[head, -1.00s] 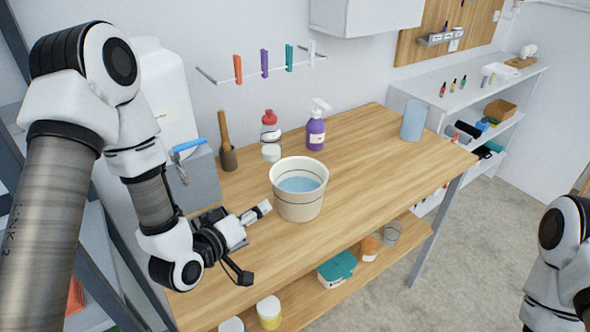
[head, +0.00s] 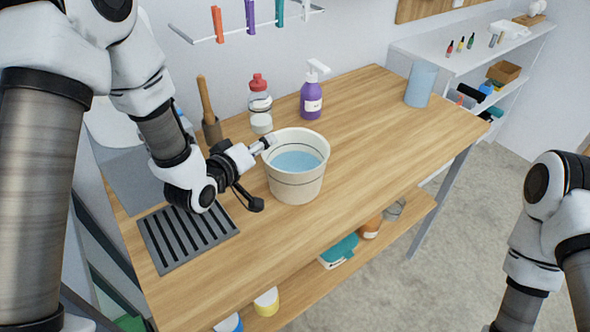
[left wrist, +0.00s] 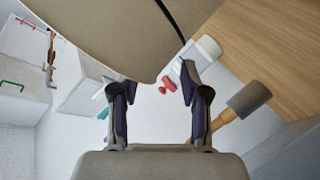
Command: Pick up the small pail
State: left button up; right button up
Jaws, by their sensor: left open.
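The small pail (head: 292,186) is cream with thin dark bands and holds blue liquid; it stands upright on the wooden table. My left gripper (head: 266,144) is at the pail's upper left side, close to the rim. In the left wrist view the pail (left wrist: 105,32) fills the top, with its edge by the fingertips. My left gripper (left wrist: 158,84) is open there, its two fingers apart. I cannot tell whether a finger touches the pail. My right arm shows at the right edge of the head view, but its gripper is out of view.
A slotted dark tray (head: 187,240) lies left of the pail on the table (head: 370,130). The table right of the pail is clear.

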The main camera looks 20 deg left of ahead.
pick_arm(q)
jog(key=shift+w+d+f, duration=0.15)
jog(key=shift+w+f, duration=0.05)
jog(key=shift+w, duration=0.3)
grip_shut()
jog(key=shift+r, duration=0.15)
